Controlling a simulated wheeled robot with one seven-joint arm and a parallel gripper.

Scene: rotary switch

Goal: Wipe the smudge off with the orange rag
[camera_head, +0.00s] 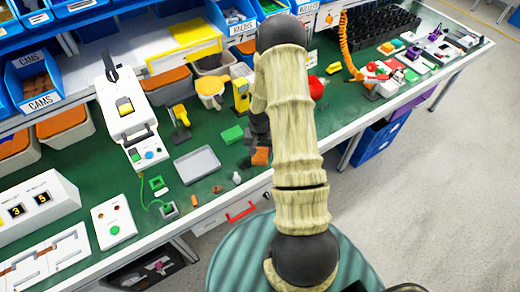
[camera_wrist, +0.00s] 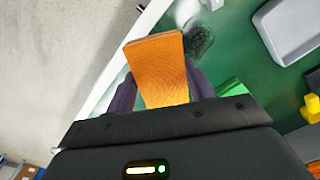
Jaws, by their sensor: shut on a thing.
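My gripper (camera_head: 257,140) is shut on the orange rag (camera_wrist: 158,68), a block-like piece that sticks out between the dark fingers. The rag also shows in the head view (camera_head: 261,156), at the lower end of my arm near the front edge of the green bench top. The smudge (camera_wrist: 199,38) is a dark, speckled patch on the green surface, just right of the rag in the wrist view. The rag may cover part of it. Whether the rag touches the surface I cannot tell. In the head view I cannot make out the smudge.
A grey tray (camera_head: 197,165) lies left of the rag in the head view. A green block (camera_head: 232,134) is close to my gripper. A small white piece (camera_head: 237,177) stands near the white bench edge. A yellow tool (camera_head: 181,115) stands behind the tray.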

